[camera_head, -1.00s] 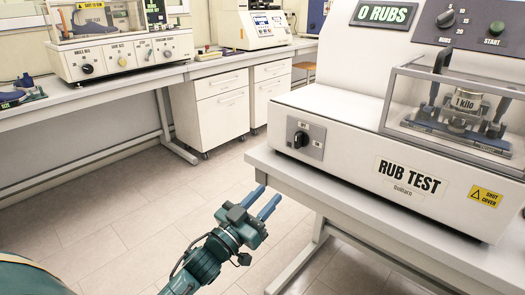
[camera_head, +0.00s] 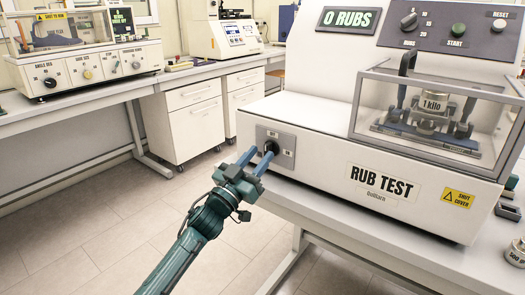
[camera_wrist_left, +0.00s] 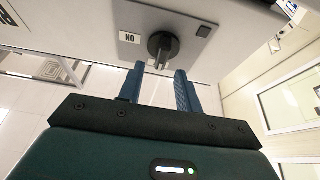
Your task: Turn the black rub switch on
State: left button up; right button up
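In the left wrist view the fingertips (camera_wrist_left: 159,72) are spread just below the knob, one toward each side. I cannot tell whether they touch it. My right gripper is not in view.
The rub test machine (camera_head: 310,126) stands on a table (camera_head: 340,225), with a clear cover (camera_head: 440,75) over its 1 kilo weight. Other testers (camera_head: 90,65) stand on the bench behind. Floor at the left is clear.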

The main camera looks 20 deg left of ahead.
pick_arm(q)
jog(key=shift+x, duration=1.2)
jog(key=shift+c, duration=0.5)
grip_shut()
